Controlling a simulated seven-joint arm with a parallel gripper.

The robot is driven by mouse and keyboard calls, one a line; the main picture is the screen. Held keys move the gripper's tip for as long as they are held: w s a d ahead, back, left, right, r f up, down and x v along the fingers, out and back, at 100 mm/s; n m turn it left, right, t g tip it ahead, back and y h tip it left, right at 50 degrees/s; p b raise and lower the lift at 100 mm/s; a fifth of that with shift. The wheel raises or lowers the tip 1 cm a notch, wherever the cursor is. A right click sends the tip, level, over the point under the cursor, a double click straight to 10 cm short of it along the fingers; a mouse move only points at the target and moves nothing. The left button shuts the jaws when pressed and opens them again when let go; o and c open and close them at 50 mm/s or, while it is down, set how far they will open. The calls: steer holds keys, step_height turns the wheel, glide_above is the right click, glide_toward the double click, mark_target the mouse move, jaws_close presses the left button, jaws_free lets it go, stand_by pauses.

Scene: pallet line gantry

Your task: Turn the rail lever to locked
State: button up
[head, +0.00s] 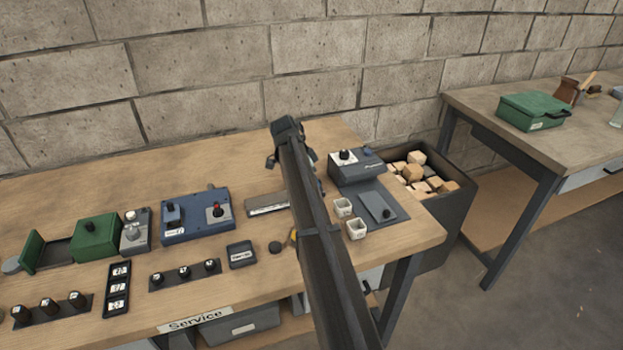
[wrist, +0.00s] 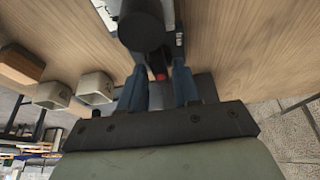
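No part in view is clearly marked as the rail lever. A grey labelled strip (head: 266,205) lies on the bench beside my arm, which hides what is behind it. In the wrist view my gripper (wrist: 160,80) has its two blue fingers apart, with a gap between them. A small red tip (wrist: 160,76) shows in that gap; I cannot tell whether the fingers touch it. A thick dark cylinder (wrist: 143,25) stands just beyond the fingers, by a pale plate (wrist: 108,10). My fingertips are not clear in the head view.
A blue box (head: 190,228) with a red-topped stick and a green box (head: 95,238) stand at left. A grey control box (head: 352,172) and two white cups (head: 343,207) (head: 357,229) are right of my arm. A dark bin (head: 445,215) of blocks stands beyond the bench edge.

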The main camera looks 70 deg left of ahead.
steer(key=shift+o, duration=0.9)
steer(key=v, duration=1.4)
steer(key=shift+f, duration=0.1)
